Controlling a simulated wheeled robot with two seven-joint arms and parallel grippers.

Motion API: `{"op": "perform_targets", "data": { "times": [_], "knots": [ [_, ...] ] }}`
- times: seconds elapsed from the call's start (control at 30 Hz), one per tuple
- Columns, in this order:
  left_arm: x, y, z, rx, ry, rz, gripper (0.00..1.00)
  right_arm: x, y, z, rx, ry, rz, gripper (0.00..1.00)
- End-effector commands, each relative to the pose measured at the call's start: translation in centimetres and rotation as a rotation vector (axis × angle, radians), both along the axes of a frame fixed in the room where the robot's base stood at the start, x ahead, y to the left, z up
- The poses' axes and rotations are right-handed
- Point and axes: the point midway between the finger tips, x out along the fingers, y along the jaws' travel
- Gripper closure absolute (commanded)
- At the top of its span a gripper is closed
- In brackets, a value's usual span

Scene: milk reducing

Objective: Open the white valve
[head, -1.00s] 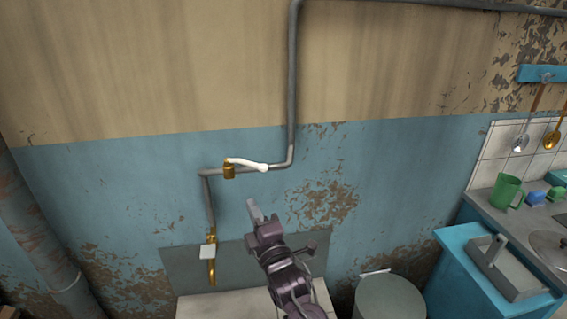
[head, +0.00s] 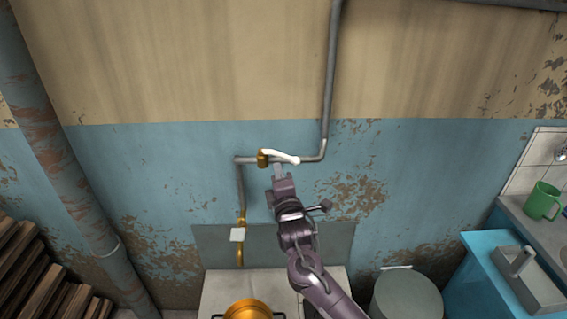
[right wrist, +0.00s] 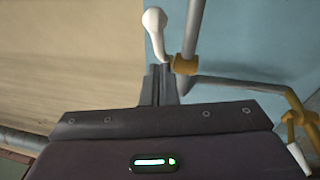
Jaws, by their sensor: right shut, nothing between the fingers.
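The white valve handle (head: 282,156) is a slim lever on a brass body (head: 262,159) on the grey wall pipe. It lies nearly along the pipe, tilted slightly down to the right. My right gripper (head: 278,170) is just below the lever, with its fingertips close to it. In the right wrist view the shut fingertips (right wrist: 160,72) are next to the base of the white lever (right wrist: 154,24) and the brass body (right wrist: 186,64). I cannot tell whether they touch. Nothing is between the fingers. My left gripper is out of view.
A lower brass fitting with a white flat handle (head: 237,235) is on the pipe at left. A brass pot (head: 248,309) stands on the white stove (head: 213,290) below. A grey bin (head: 407,297) and a blue cabinet (head: 483,258) are at right.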

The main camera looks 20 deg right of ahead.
Motion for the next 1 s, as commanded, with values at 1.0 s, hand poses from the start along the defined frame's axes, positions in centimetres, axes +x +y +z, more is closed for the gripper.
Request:
{"op": "perform_targets", "data": {
  "times": [1.0],
  "knots": [
    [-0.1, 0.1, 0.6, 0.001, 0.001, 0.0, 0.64, 1.5, -2.5, 0.4, -0.003, -0.001, 0.077, 1.0]
  ]
}}
